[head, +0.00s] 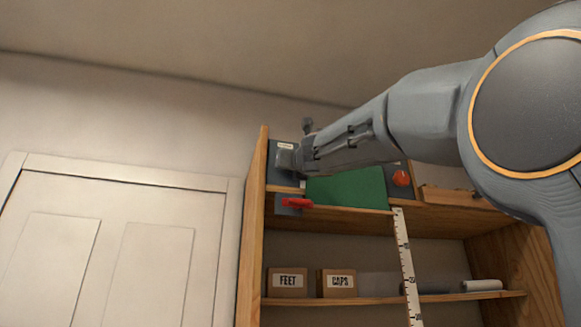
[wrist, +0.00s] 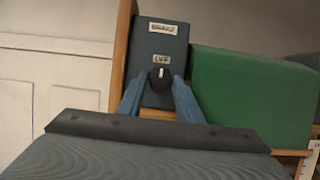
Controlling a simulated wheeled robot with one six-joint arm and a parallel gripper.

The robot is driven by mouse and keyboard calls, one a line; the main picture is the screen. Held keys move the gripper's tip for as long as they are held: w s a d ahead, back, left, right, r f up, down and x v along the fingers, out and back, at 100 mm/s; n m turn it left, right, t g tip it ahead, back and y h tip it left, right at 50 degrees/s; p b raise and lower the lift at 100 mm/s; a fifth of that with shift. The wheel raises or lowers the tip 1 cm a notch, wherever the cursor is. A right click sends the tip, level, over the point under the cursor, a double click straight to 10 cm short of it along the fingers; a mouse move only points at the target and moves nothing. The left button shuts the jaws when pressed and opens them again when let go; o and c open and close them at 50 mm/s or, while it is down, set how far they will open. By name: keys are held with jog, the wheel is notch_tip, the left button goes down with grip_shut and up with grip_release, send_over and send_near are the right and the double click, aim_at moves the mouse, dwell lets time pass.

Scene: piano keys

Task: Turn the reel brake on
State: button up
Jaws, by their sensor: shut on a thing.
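A dark panel (wrist: 172,47) carries a blurred upper label that seems to read BRAKE and a lower label that reads OFF. Below the OFF label is a round black knob (wrist: 160,78) with a white mark pointing up towards that label. My gripper (wrist: 159,84) is shut on this knob, one blue finger on each side. In the head view my gripper (head: 299,160) reaches in from the right to the same panel (head: 280,155) at the upper left of the wooden shelf unit. The knob is hidden there behind the gripper.
A green block (head: 345,188) lies just right of the panel. A red lever (head: 298,203) sits below it and a red round knob (head: 401,178) further right. A white measuring strip (head: 405,255) hangs in front. Boxes marked FEET (head: 287,283) and CAPS (head: 337,283) stand on the lower shelf.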

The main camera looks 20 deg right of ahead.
jog(key=shift+m+h, duration=0.4)
jog(key=shift+m, duration=0.1)
jog(key=m+g+h+p, duration=0.1)
jog(key=m+g+h, duration=0.1)
jog(key=m, duration=0.5)
jog(key=m+g+h, duration=0.2)
jog(key=m, duration=0.5)
jog(key=a+r+m+g+h+p, duration=0.1)
jog(key=m+h, duration=0.1)
jog(key=m, duration=0.5)
jog(key=shift+g+p, duration=0.35)
jog(key=shift+g, duration=0.05)
jog(key=o, duration=1)
jog(key=shift+o, duration=0.2)
